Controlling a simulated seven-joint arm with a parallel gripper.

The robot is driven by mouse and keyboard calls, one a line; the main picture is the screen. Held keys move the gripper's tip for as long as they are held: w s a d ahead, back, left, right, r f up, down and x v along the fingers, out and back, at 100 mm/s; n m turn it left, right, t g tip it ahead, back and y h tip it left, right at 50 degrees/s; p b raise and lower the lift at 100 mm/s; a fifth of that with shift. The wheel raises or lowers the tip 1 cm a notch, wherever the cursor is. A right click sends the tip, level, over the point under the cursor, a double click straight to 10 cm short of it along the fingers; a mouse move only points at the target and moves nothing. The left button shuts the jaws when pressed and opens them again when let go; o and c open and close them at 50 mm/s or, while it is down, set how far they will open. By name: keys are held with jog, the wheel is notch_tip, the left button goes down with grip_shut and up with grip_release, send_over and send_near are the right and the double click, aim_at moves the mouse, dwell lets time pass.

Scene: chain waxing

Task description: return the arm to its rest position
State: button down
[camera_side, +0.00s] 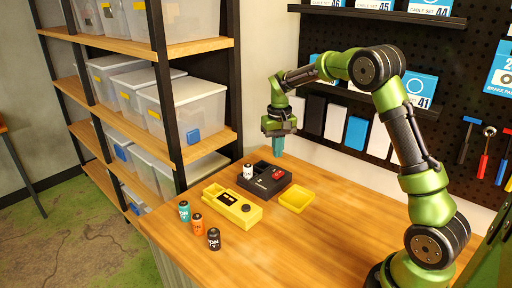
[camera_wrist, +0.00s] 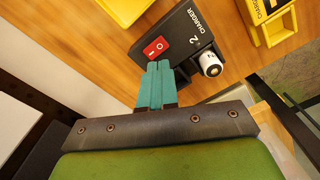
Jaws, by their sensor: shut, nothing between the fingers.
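My gripper (camera_side: 278,147) hangs from my green arm above the back of the wooden table, beyond the black charger. Its teal fingers (camera_wrist: 156,84) are together with nothing between them in the wrist view. The black charger (camera_side: 268,187) stands below and in front of the gripper, apart from it. It has a red switch (camera_wrist: 156,47) and is marked "2" in the wrist view. A white battery (camera_side: 248,171) stands upright at the charger's left end and also shows in the wrist view (camera_wrist: 210,63).
A yellow charger (camera_side: 238,208) and a small yellow tray (camera_side: 297,198) stand on the table (camera_side: 300,240). Teal (camera_side: 184,211), orange (camera_side: 197,223) and black (camera_side: 214,239) batteries stand at the front left. Shelves with clear bins (camera_side: 185,105) rise at left; a pegboard (camera_side: 460,80) stands behind.

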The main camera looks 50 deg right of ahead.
jog(key=s+a+r+t, duration=0.2)
jog(key=s+a+r, duration=0.2)
jog(key=s+a, duration=0.2)
jog(key=s+a+r+n+t+y, duration=0.1)
jog(key=s+a+r+t, duration=0.1)
jog(key=s+a+r, duration=0.2)
jog(key=s+a+r+n+t+y, duration=0.1)
jog(key=s+a+r+t, duration=0.2)
jog(key=s+a, duration=0.5)
jog(key=s+r, duration=0.1)
jog(key=s, duration=0.3)
jog(key=shift+r, duration=0.15)
jog(key=shift+s, duration=0.1)
